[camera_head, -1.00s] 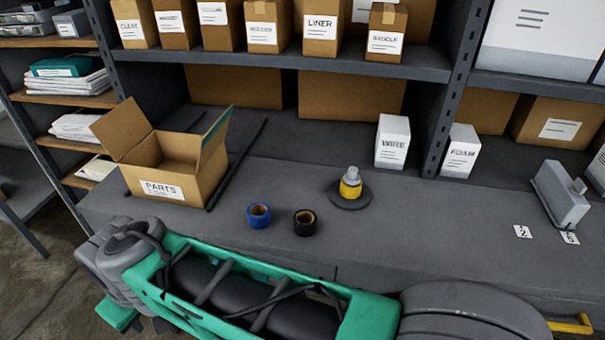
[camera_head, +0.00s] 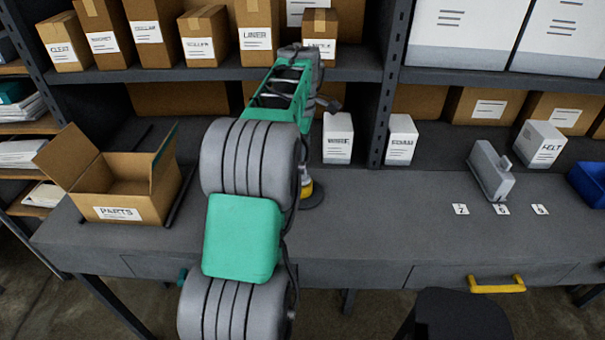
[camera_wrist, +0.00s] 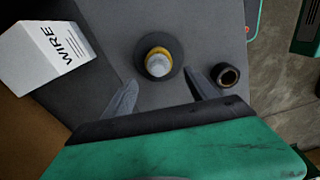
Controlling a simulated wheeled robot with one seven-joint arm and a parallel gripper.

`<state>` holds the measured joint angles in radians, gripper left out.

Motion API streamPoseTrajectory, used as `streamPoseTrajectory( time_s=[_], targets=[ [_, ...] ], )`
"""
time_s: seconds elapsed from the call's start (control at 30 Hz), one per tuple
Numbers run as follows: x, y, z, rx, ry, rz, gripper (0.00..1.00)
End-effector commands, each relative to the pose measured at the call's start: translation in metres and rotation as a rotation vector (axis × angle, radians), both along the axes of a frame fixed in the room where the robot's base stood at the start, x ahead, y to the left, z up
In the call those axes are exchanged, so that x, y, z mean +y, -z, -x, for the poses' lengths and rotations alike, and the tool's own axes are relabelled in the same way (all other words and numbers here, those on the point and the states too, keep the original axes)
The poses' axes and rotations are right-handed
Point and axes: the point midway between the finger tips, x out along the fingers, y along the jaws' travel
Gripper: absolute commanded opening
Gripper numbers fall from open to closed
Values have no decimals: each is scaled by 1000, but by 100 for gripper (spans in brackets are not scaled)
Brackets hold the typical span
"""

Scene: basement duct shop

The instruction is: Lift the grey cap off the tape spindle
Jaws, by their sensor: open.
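The tape spindle stands on the grey workbench, with a yellow tape roll (camera_wrist: 153,51) on a round dark base (camera_wrist: 174,76). The grey cap (camera_wrist: 158,65) sits on top of it in the wrist view. In the head view my arm hides most of the spindle; part of the yellow roll (camera_head: 306,188) and the base (camera_head: 314,200) show. My gripper (camera_wrist: 158,84) is open, seen from above the spindle, its two fingers apart with nothing between them. The cap lies just beyond the fingertips, roughly centred between them.
A black tape roll (camera_wrist: 228,75) lies close beside the right finger in the wrist view. A white WIRE box (camera_wrist: 45,55) stands on the other side. An open PARTS box (camera_head: 124,204) is at the bench's left. Bare bench (camera_head: 380,225) lies right of my arm.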

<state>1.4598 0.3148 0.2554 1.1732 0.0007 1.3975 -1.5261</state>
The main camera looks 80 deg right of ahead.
Motion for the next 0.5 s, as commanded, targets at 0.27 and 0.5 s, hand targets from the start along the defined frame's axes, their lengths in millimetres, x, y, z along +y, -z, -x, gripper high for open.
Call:
streamPoseTrajectory(
  time_s=[0.27,0.5],
  targets=[
    [-2,41,0,0,1,-3,67],
    [-3,69,-1,0,1,2,67]
  ],
)
